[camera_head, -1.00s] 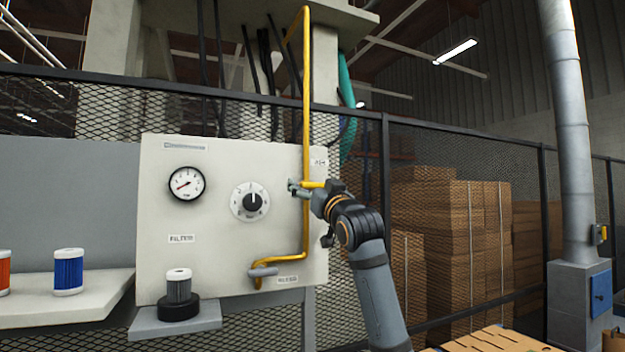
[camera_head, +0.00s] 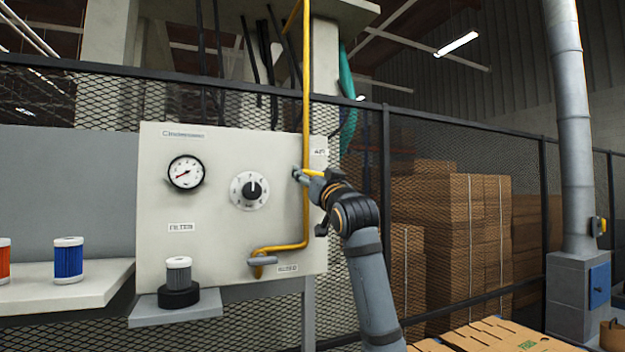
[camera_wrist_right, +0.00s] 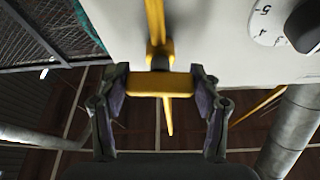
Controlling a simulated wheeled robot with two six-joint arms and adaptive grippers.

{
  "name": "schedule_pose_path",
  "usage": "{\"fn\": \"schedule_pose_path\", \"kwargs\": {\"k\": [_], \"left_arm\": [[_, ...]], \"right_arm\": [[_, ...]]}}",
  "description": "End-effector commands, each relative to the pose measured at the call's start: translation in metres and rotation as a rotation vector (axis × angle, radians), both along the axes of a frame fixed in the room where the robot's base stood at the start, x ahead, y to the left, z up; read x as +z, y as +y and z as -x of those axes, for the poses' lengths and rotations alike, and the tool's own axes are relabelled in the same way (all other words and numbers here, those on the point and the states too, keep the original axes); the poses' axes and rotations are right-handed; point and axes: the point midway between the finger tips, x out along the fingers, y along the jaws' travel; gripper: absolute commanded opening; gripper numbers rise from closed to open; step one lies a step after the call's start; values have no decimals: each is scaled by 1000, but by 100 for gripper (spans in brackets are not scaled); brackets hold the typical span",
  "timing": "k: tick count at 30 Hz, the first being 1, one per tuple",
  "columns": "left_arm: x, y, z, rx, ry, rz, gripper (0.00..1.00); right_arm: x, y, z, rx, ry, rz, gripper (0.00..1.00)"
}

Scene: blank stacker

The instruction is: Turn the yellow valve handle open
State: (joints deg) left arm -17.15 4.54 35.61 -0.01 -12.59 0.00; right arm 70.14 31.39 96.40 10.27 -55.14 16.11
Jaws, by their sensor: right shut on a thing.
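The yellow valve handle (camera_head: 314,173) is on the upright yellow pipe at the right side of the pale panel, by a small label. It points right, roughly level. My right gripper (camera_head: 305,177) is at this handle, shut on it. In the right wrist view the yellow handle bar (camera_wrist_right: 146,84) lies crosswise between the two fingers of the right gripper (camera_wrist_right: 160,86). The fingers partly hide the handle in the head view. My left gripper is not in view.
The panel (camera_head: 225,215) carries a gauge (camera_head: 186,173), a dial (camera_head: 250,190) and a grey bleed handle (camera_head: 262,261) below. A filter (camera_head: 179,271) stands in a black cup under it. A shelf (camera_head: 70,292) holds blue and red filters. Mesh fence stands behind.

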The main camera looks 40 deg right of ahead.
Motion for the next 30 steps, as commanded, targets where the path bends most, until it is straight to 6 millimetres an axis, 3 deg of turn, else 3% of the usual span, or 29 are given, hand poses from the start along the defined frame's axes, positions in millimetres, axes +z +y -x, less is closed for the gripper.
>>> {"fn": "schedule_pose_path", "kwargs": {"k": [15,30], "left_arm": [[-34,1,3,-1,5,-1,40],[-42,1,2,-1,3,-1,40]], "right_arm": [[0,1,1,2,-114,-453,32],[2,0,1,-1,-223,-914,32]]}}
